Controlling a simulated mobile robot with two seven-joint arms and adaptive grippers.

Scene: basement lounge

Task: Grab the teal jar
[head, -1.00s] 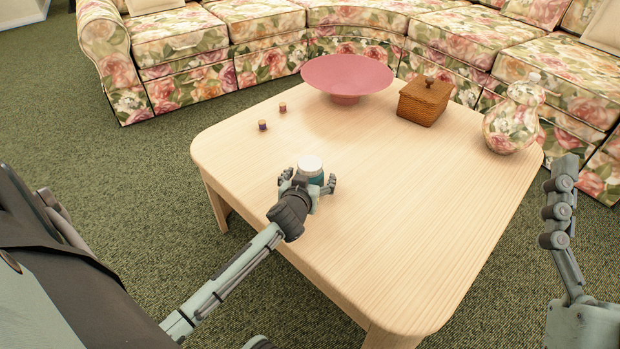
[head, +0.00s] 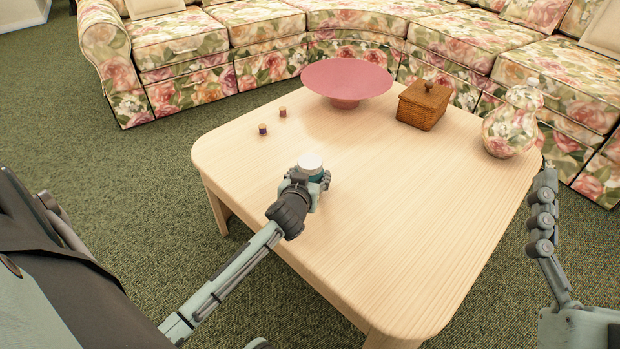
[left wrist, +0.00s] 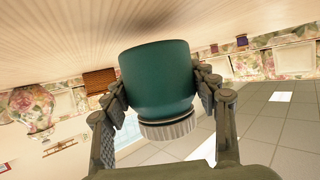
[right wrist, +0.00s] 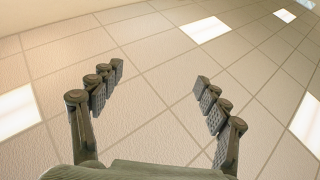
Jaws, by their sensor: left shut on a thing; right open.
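The teal jar with a white lid (head: 311,163) stands near the left front part of the wooden table. My left gripper (head: 308,180) is shut on it, and in the head view the gripper hides most of the jar's body. In the left wrist view the teal jar (left wrist: 157,80) sits between the two fingers, which touch its sides; that view is upside down. My right gripper (right wrist: 153,85) is open and empty in the right wrist view, away from the table; in the head view it is at the right edge (head: 543,205).
The light wooden table (head: 400,230) has a wide clear surface at front right. A floral sofa (head: 180,50) stands behind.

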